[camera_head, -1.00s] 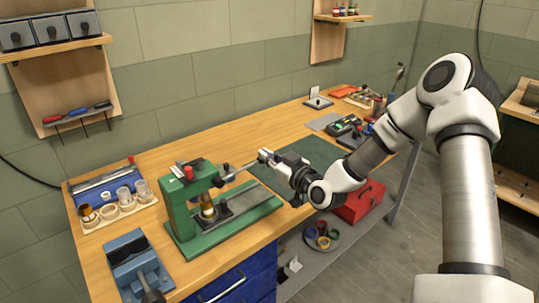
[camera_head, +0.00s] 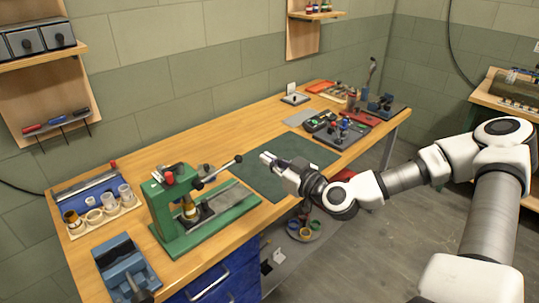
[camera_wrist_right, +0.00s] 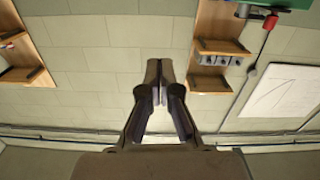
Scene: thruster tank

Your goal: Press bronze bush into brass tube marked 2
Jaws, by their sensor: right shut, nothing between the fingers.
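The green press (camera_head: 165,205) stands on the bench, its lever (camera_head: 220,172) pointing right and slightly up with a dark knob at its end. A brass-coloured piece (camera_head: 189,211) stands upright under the ram. I cannot tell whether it includes the bush, and no number is legible. My right gripper (camera_head: 268,158) is shut and empty, just right of the lever knob and apart from it, above the green mat. Its closed fingers also show in the right wrist view (camera_wrist_right: 159,80). My left gripper is out of view.
A tray of cups (camera_head: 128,207) stands left of the press, with a blue vise (camera_head: 122,262) in front of it. The green mat (camera_head: 255,178) is clear. Tools and a dark tray (camera_head: 350,137) lie at the far right of the bench.

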